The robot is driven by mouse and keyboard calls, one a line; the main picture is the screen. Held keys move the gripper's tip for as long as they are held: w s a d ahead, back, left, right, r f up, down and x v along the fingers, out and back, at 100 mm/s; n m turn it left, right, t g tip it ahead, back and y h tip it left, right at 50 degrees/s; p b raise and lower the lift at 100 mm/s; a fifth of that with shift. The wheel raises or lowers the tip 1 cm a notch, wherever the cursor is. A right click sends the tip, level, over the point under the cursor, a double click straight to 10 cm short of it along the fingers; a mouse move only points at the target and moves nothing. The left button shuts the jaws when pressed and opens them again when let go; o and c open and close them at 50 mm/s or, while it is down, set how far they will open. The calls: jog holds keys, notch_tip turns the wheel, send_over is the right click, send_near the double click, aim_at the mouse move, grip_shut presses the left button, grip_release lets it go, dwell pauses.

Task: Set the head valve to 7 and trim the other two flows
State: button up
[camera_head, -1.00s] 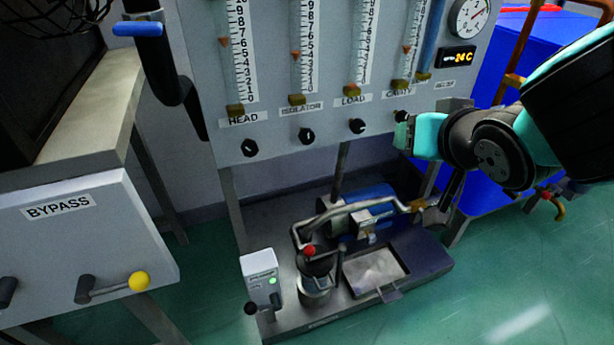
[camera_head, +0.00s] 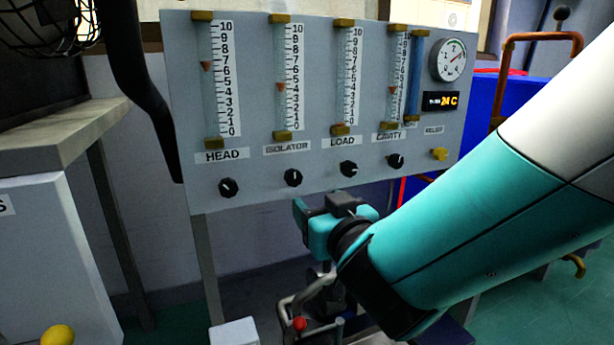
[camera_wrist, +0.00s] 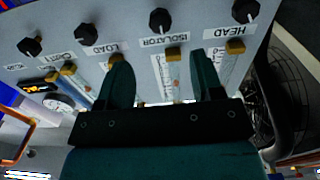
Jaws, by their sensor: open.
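The head valve knob (camera_head: 228,187) is a black dial under the HEAD label. Its tube's orange float (camera_head: 206,66) stands between 6 and 7. The isolator knob (camera_head: 293,178) is below a float (camera_head: 280,87) near 4. The cavity knob (camera_head: 396,161) is below a float (camera_head: 393,88) near 4. My gripper (camera_head: 305,208) is below the panel, apart from the knobs. In the upside-down wrist view, its two fingers (camera_wrist: 162,78) are spread and empty, with the isolator knob (camera_wrist: 161,20) beyond.
A yellow relief knob (camera_head: 439,154) and a round gauge (camera_head: 448,60) are at the panel's right. A display (camera_head: 440,101) reads 24 C. A red-topped lever (camera_head: 299,324) stands below my gripper. A grey bench (camera_head: 60,138) is at the left.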

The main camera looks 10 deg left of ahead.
aim_at(296, 182)
jog(key=b+x, duration=0.1)
jog(key=x, duration=0.9)
jog(key=shift+w+a+f, duration=0.1)
jog(key=shift+w, duration=0.2)
jog(key=shift+w+a, duration=0.4)
jog(key=shift+w, duration=0.2)
jog(key=shift+c, duration=0.4)
jog(key=c, duration=0.9)
jog(key=shift+o, duration=0.2)
jog(key=shift+n, duration=0.4)
jog(key=o, duration=0.9)
jog(key=shift+o, duration=0.2)
jog(key=shift+s+d, duration=0.1)
